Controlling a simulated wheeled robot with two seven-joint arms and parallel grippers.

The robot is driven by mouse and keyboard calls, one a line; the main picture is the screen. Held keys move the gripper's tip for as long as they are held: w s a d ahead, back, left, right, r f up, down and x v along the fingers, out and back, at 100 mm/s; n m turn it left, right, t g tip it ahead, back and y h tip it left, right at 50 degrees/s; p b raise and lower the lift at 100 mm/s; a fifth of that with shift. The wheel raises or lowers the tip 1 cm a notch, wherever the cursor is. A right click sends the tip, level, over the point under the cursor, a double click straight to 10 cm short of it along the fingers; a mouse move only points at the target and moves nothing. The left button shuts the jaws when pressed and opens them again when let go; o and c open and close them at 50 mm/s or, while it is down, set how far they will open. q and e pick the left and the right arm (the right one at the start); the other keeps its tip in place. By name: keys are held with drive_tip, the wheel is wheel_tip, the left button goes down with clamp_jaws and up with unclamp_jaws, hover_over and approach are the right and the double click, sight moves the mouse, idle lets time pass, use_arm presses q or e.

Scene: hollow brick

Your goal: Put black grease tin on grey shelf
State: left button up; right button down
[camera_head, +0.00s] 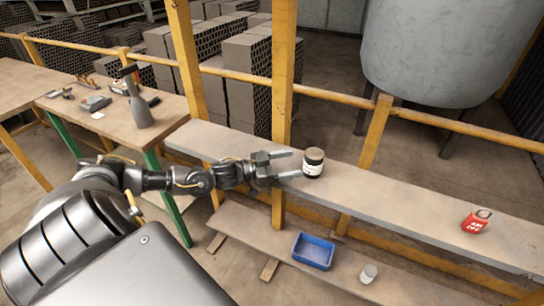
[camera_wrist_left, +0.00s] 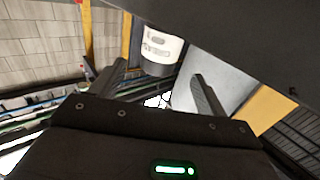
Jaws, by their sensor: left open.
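The black grease tin (camera_head: 313,162), a dark round tin with a white label band, appears to stand upright on the long grey shelf (camera_head: 400,203) along the yellow frame. In the left wrist view the tin (camera_wrist_left: 160,48) shows ahead, its pale label facing me and its top cut off by a dark part. My left gripper (camera_head: 291,163) is open, just left of the tin, with its fingers pointing at it. In the left wrist view both fingers (camera_wrist_left: 160,82) are spread with nothing held between them. My right gripper is not in view.
On the lower plank are a blue bin (camera_head: 313,251) and a small pale can (camera_head: 368,273). Yellow posts and rails (camera_head: 283,70) rise behind the shelf.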

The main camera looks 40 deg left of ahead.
use_arm(q)
drive_tip(key=b+v, duration=0.1)
drive_tip(key=v, duration=0.5)
drive_tip(key=shift+s+a, duration=0.2)
drive_tip(key=shift+d, duration=0.1)
